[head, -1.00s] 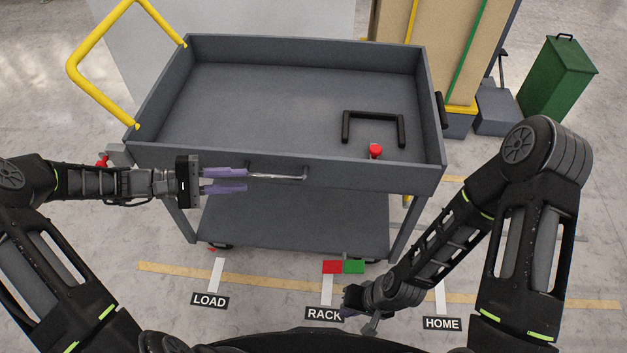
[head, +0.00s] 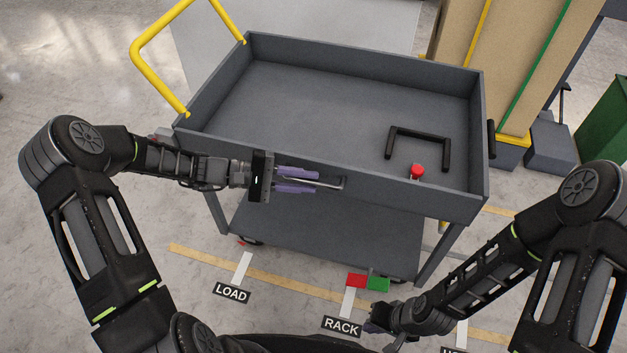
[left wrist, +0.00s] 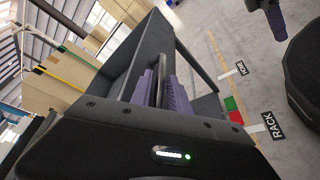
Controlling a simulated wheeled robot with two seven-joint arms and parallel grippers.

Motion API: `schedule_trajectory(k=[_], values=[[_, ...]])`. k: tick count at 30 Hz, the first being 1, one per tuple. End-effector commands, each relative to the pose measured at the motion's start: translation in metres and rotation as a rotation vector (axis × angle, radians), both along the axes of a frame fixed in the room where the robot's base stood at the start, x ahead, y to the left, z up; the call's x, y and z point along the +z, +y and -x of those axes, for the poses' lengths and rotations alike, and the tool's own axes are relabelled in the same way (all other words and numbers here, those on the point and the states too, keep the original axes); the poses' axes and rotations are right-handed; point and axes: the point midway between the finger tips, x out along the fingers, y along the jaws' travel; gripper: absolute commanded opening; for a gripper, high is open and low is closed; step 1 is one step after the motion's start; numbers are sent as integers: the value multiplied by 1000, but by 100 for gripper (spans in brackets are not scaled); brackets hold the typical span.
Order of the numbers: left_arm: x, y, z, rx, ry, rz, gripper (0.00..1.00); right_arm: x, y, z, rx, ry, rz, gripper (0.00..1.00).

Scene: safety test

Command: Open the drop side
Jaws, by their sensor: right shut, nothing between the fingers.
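A grey cart (head: 240,83) with raised walls stands ahead, and its near wall is the side panel (head: 400,196). A thin silver bar handle (head: 336,187) sits on the outside of that panel, which stands upright. My left gripper (head: 317,181) has purple fingers on either side of the bar, open around it; the bar (left wrist: 161,82) also shows between the fingers (left wrist: 162,95) in the left wrist view. Whether they touch it is unclear. My right gripper (head: 372,328) is low at the front, shut and empty, away from the cart.
A black bracket (head: 420,133) and a red knob (head: 417,171) are inside the cart. A yellow push handle (head: 160,62) rises at its left. Floor labels LOAD (head: 231,293) and RACK (head: 341,327) and red and green patches lie in front. Wrapped boxes stand behind right.

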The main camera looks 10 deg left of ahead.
Motion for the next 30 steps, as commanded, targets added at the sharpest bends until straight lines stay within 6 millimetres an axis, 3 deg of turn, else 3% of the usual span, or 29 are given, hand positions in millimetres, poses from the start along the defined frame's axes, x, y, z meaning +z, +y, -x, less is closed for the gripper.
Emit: schedule_trajectory(k=[6,14,22,30], values=[[-5,-19,-5,0,0,-1,22,1,0,0,0,0,0,0],[-5,-20,-5,0,0,-1,22,0,0,0,0,0,0,0],[-5,-19,-5,0,-1,-2,0,0,0,0,0,0,0,0],[-5,-19,-5,0,-1,-2,0,0,0,0,0,0,0,0]])
